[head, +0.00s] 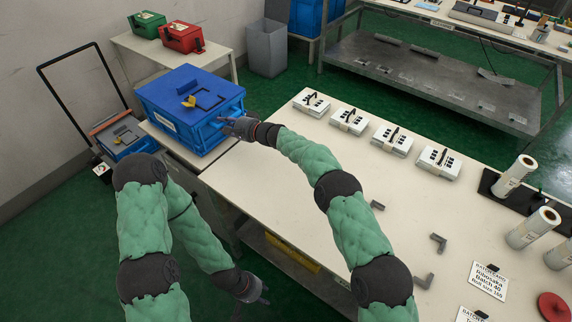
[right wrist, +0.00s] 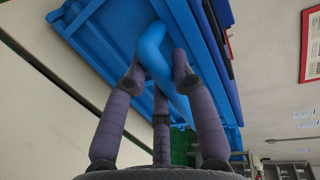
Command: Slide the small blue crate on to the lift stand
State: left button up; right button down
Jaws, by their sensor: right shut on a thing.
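A blue crate (head: 172,128) with a blue lid sits upright on a white-topped stand (head: 160,137) beside the table's far left corner, in the head view. A blue block, a black frame and a yellow piece lie on its lid. My right gripper (head: 229,126) is at the crate's right side, shut on its handle. In the right wrist view the fingers (right wrist: 160,85) close around the blue handle (right wrist: 152,50), below the crate's rim. My left gripper (head: 256,292) hangs low beside the table, open and empty.
A wheeled cart (head: 88,128) at left carries a smaller blue box (head: 132,145). Green (head: 148,24) and red (head: 183,38) boxes stand on a back bench. The white table (head: 300,190) holds several white packs, grey brackets and rolls; its near left part is clear.

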jog(key=shift+r, duration=0.15)
jog(key=c, duration=0.9)
grip_release()
jog(key=shift+c, duration=0.2)
jog(key=shift+s+f, duration=0.1)
jog(key=shift+f, duration=0.4)
jog(key=v, duration=1.2)
jog(key=shift+r, duration=0.4)
